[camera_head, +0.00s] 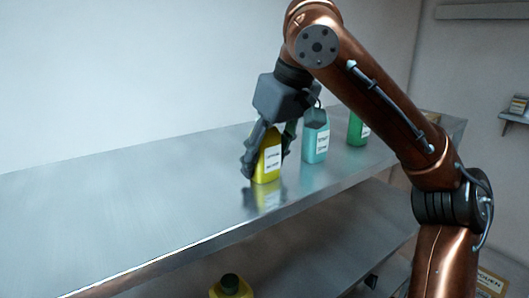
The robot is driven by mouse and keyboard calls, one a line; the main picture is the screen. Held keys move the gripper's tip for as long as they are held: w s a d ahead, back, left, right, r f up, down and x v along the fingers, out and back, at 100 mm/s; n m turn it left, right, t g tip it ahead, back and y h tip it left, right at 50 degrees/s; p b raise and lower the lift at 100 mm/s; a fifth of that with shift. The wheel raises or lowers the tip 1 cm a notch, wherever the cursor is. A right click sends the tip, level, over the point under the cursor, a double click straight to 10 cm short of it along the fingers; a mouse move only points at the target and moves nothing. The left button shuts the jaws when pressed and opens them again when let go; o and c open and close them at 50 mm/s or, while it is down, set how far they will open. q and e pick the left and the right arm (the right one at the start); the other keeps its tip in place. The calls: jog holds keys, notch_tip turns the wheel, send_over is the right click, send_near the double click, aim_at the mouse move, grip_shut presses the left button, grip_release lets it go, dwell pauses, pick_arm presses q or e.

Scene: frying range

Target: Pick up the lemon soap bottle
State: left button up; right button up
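The lemon soap bottle is a yellow bottle (268,166) with a white label, upright on the metal shelf (130,200) near its front edge. My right gripper (265,163) reaches down over it from above, with one finger on the left side of the bottle and the other on its right side, partly behind it. The fingers look close to the bottle's sides; I cannot tell whether both touch it. The gripper hides the bottle's top. My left gripper is not in view.
A teal bottle (316,145) stands just right of the yellow one, and a green bottle (357,130) stands farther right. Another yellow bottle with a dark cap (231,287) is on the lower level. The shelf's left part is clear. A wall rises behind.

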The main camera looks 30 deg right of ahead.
jog(key=c, duration=1)
jog(key=shift+r, duration=0.15)
